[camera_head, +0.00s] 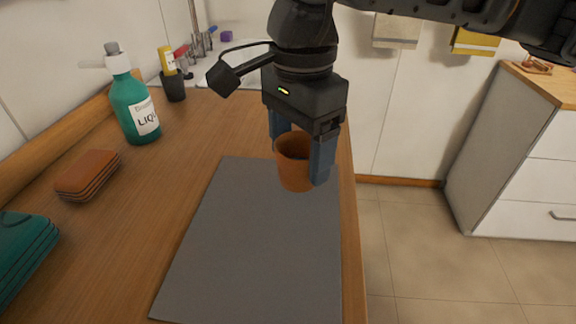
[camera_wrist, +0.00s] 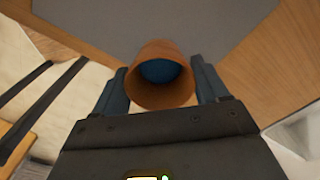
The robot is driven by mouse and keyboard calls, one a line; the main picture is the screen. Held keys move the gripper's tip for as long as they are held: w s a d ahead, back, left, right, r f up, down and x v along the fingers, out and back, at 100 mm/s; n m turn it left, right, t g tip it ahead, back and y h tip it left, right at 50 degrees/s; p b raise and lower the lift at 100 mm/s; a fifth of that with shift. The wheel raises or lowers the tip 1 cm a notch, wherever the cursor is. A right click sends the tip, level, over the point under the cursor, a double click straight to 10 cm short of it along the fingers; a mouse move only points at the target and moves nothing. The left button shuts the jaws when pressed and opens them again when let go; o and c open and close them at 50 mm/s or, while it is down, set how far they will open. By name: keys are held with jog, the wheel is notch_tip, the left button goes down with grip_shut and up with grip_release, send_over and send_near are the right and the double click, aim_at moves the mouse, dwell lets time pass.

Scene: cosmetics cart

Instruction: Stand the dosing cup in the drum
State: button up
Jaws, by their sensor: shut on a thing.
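An orange-brown cup (camera_head: 293,172), the only thing here that looks like the dosing cup, is upright between the two blue fingers of my gripper (camera_head: 298,158). It also shows in the wrist view (camera_wrist: 160,98), with its round mouth toward the camera. The fingers (camera_wrist: 162,85) are shut on its sides. A dark blue round patch (camera_wrist: 162,72) shows inside the cup; I cannot tell whether it is the bottom or a separate thing. The cup is over the far right part of the grey mat (camera_head: 255,245); I cannot tell whether it touches it. I cannot make out a separate drum.
A green bottle (camera_head: 133,105), a brown stack (camera_head: 88,175) and a teal stack (camera_head: 22,250) stand along the left of the wooden top. A black holder (camera_head: 174,88) with pens is behind. The near mat is clear. The top's right edge (camera_head: 348,230) is close.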

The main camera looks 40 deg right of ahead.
jog(key=d+r, duration=0.5)
jog(key=d, duration=0.4)
jog(key=shift+s+d+r+b, duration=0.25)
jog(key=shift+s+r+b, duration=0.15)
jog(key=shift+s+b, duration=0.05)
